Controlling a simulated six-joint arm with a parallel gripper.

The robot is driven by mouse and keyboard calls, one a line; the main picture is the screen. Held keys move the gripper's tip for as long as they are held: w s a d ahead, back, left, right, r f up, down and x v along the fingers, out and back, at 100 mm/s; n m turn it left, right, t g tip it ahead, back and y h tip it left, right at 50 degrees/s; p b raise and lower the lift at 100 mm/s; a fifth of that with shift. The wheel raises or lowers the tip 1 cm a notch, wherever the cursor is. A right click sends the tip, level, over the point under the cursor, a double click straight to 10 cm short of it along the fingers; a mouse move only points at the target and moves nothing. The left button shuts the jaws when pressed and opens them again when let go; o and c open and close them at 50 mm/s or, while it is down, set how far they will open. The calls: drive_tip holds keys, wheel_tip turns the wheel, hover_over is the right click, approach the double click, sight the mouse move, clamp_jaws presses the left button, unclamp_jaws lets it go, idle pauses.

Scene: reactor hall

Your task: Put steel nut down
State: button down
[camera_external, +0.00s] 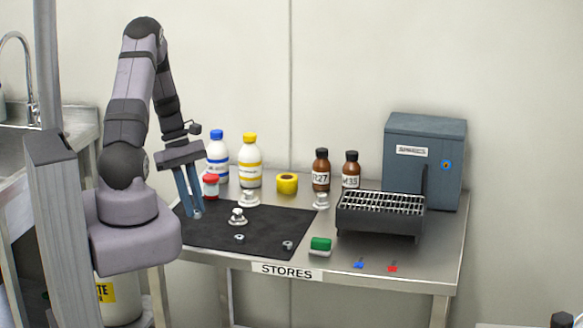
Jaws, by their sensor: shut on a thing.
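My gripper (196,211) points down over the left part of the black mat (265,252). Its blue fingers are shut on a small steel nut (197,214), which shows only as a light grey spot between the tips. The nut is at or very near the mat surface; I cannot tell whether it touches. Two other small steel nuts lie on the mat, one near the front middle (239,237) and one near the front right (288,245).
Steel flanged pieces (237,217) stand on and beside the mat. A dark rack (379,218) stands at right. Open mat lies front left.

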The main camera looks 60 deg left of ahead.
wheel_tip(320, 180, up, 6)
drive_tip(key=w+n+t+b, duration=0.15)
drive_tip(key=w+n, duration=0.25)
drive_tip(key=w, duration=0.8)
wheel_tip(320, 180, up, 8)
drive_tip(key=n+t+y+b, duration=0.2)
drive_tip(key=n+y+b, duration=0.15)
drive_tip(key=n, duration=0.65)
hover_over(374, 198)
drive_tip(key=s, duration=0.1)
drive_tip(key=shift+s+a+f+p, duration=0.1)
drive_tip(key=shift+f+p, duration=0.35)
drive_tip(key=shift+f, duration=2.1)
drive_tip(key=shift+s+a+f+p, duration=0.1)
drive_tip(key=shift+f+p, duration=0.3)
drive_tip(key=shift+f, duration=2.15)
drive_tip(key=c, duration=1.7)
unclamp_jaws()
drive_tip(key=shift+f, duration=0.15)
drive_tip(key=shift+o, duration=0.2)
